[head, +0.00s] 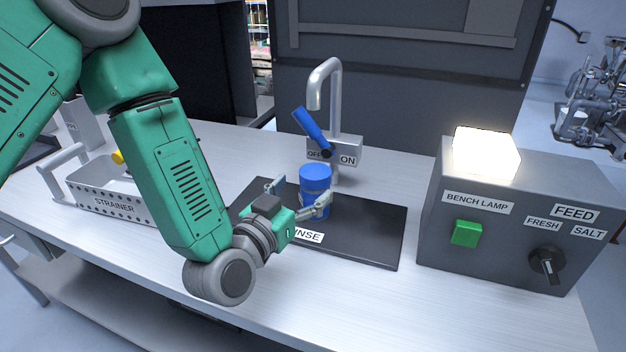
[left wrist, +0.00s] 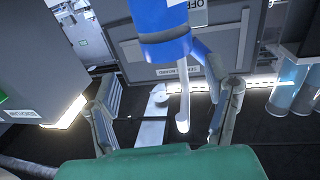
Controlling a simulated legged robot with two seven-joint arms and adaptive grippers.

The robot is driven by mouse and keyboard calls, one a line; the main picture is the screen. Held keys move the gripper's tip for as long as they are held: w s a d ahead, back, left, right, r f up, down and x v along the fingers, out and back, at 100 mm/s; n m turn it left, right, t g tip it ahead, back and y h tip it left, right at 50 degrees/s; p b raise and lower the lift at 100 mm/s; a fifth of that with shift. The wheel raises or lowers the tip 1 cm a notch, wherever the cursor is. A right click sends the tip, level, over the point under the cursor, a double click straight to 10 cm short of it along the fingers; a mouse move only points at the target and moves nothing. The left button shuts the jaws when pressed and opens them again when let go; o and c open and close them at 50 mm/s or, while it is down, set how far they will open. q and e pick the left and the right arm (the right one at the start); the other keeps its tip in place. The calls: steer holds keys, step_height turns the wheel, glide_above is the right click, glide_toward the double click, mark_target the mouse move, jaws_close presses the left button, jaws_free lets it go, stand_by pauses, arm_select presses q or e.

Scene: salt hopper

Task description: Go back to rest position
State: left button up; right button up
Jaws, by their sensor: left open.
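My left gripper (head: 300,196) is open over the black mat, with its fingers pointing toward a blue cylindrical container (head: 315,176). One finger is left of the container and the other overlaps its front in the head view. I cannot tell whether they touch it. The container stands upright on the mat, its lower part partly hidden. In the left wrist view the two fingers of my left gripper (left wrist: 163,105) are spread apart, with a blue object (left wrist: 160,25) at the top of the picture beyond them. My right gripper is not in view.
A tap (head: 331,80) with a blue lever (head: 310,128) stands behind the container. The black mat (head: 375,240) is labelled RINSE in part. A grey control box (head: 500,235) with a lit lamp (head: 486,152) is at right. A strainer (head: 112,200) is at left.

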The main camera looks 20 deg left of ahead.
arm_select(q)
steer(key=shift+s+a, duration=0.3)
steer(key=shift+s, duration=0.2)
steer(key=shift+s+a+f, duration=0.1)
steer(key=shift+s+a, duration=0.15)
steer(key=shift+a, duration=0.35)
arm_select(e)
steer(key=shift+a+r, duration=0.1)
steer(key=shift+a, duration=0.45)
arm_select(q)
steer(key=shift+d, duration=0.25)
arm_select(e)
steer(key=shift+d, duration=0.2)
